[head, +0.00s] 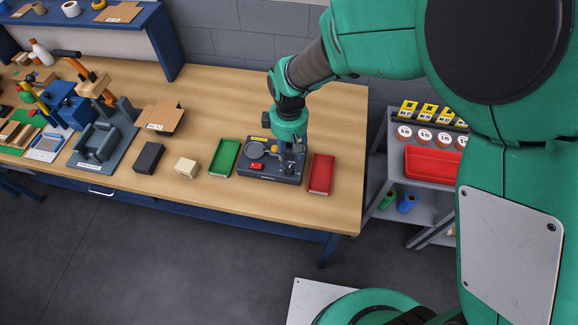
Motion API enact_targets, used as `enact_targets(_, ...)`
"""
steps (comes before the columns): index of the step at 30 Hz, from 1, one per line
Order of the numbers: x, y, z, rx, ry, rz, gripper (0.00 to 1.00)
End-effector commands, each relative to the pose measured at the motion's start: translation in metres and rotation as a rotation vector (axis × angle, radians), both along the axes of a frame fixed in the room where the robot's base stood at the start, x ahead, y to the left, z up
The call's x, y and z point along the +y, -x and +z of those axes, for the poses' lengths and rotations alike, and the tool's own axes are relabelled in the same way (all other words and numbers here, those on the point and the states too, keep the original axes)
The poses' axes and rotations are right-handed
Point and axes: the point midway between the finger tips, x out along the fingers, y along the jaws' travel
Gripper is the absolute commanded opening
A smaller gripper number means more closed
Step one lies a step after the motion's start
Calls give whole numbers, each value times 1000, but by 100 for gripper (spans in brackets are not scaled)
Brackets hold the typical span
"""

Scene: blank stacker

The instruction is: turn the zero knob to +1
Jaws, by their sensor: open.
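A dark device box (262,176) with a round grey disc (255,151) and a small red part (256,166) stands on the workbench (215,101). My gripper (290,172) points down over the right part of this box. It is small in the picture and its fingers look dark against the dark box. The zero knob cannot be told apart; it may be hidden by my gripper. No scale marks or +1 can be read. I cannot tell whether the fingers touch anything.
A green tray (225,158) lies left of the box and a red tray (320,174) lies right of it. A beige block (187,167) and a black block (149,158) stand further left. A grey cart (421,171) stands beyond the bench's right edge.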

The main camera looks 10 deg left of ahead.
Motion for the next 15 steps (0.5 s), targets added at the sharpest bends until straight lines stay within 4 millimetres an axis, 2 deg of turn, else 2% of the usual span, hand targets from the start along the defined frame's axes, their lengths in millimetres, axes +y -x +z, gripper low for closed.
enact_targets(1, -1, 1, -11, 3, 2, 0, 44)
enact_targets(9, -1, 1, -53, 3, 2, 0, 44)
enact_targets(15, 0, 0, -73, 2, 1, 0, 44)
